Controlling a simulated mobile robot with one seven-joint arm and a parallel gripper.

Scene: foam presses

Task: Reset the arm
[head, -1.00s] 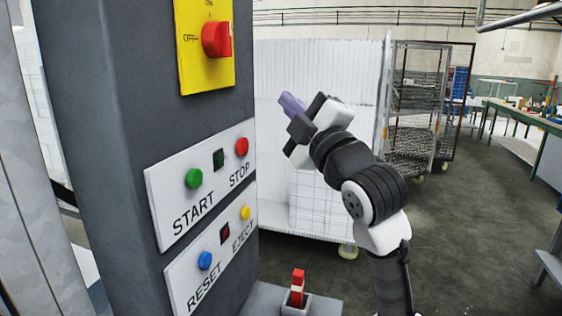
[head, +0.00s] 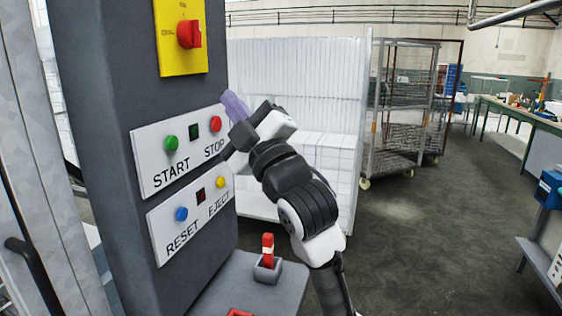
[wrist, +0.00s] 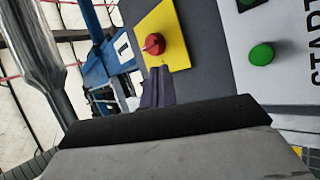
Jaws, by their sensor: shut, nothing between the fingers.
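My gripper (head: 236,106) is raised in front of the grey press column, just right of the STOP button, with its purple fingers shut and nothing between them. The fingertips also show in the wrist view (wrist: 158,86), pointing toward the yellow plate with the red rotary switch. My arm (head: 295,200) reaches up from the bottom right of the head view. The fingers appear apart from the panels, though the exact gap cannot be told.
The column carries the green START button (head: 171,143), red STOP button (head: 215,124), blue RESET button (head: 181,214), yellow EJECT button (head: 221,182) and red switch (head: 189,34). A red-and-white handle (head: 268,249) stands below.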

